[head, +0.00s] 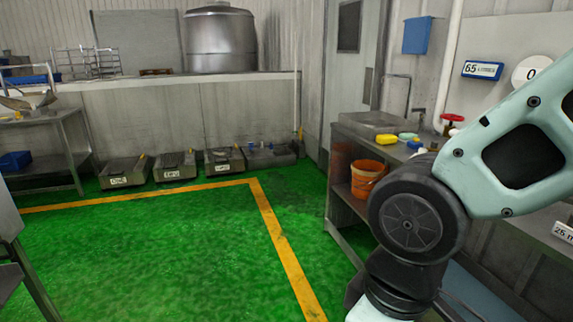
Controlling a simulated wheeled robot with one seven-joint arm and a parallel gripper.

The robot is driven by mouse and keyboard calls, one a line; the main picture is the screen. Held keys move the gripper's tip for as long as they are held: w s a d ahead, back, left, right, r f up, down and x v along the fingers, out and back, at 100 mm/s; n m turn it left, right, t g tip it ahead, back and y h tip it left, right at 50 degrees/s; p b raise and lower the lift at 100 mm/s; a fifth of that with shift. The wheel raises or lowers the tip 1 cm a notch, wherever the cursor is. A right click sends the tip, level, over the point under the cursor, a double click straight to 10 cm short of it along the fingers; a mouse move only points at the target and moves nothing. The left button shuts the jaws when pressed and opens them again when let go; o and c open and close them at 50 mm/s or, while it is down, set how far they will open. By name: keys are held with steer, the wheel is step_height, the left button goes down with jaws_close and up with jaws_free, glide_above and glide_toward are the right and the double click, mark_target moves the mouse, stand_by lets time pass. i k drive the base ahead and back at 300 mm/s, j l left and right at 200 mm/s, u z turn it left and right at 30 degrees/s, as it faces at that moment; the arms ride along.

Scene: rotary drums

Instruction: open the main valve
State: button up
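A red round piece (453,117) shows above the steel counter at the right, partly behind my arm. It looks like a valve handle, but it is too small to tell whether it is the main valve or how it is turned. My arm fills the right side of the view and hides part of the counter. My gripper is out of view, so its state and its distance from the red piece cannot be seen.
The steel sink counter (350,127) holds a yellow item (384,139). An orange bucket (366,178) stands on its lower shelf. A steel table (55,121) stands at the left. Low labelled steel units (174,168) line the back wall. The green floor (165,245) is clear.

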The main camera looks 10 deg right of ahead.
mark_target(452, 117)
steer(key=i+z, duration=0.1)
steer(key=i, duration=0.5)
steer(key=i+j+z, duration=0.1)
steer(key=i, duration=0.45)
steer(key=i+j+z, duration=0.1)
steer(key=i, duration=0.5)
steer(key=i+j+z, duration=0.2)
steer(key=i+z, duration=0.2)
steer(key=i+j+z, duration=0.3)
steer(key=z, duration=0.15)
steer(key=i+j+z, duration=0.4)
steer(key=i+j, duration=0.05)
steer(key=j, duration=0.05)
